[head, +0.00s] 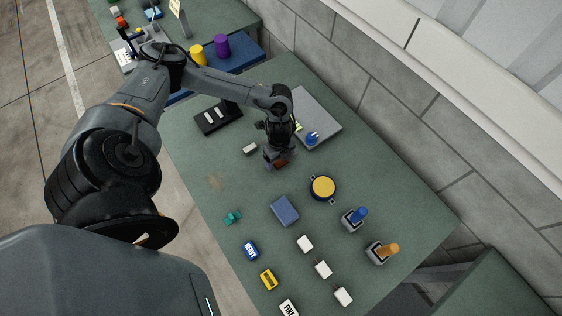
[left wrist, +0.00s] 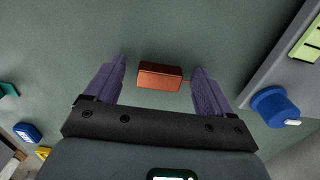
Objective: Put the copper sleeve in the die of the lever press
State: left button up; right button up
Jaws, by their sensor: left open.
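A copper-coloured piece, which looks like the copper sleeve (left wrist: 160,76), lies on the green table, ahead of and between the fingertips in the left wrist view. My left gripper (left wrist: 158,82) is open and empty, with a purple finger on each side and clear space between each finger and the piece. My right gripper is not in view.
A grey panel with a blue knob (head: 312,138) lies close to the right of my left gripper. A black tray (head: 217,117), a yellow-topped round pot (head: 323,187) and a blue block (head: 285,211) stand around. Several small blocks lie at the front.

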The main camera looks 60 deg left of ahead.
pick_arm(q)
jog(key=c, duration=1.2)
jog(key=shift+r, duration=0.1)
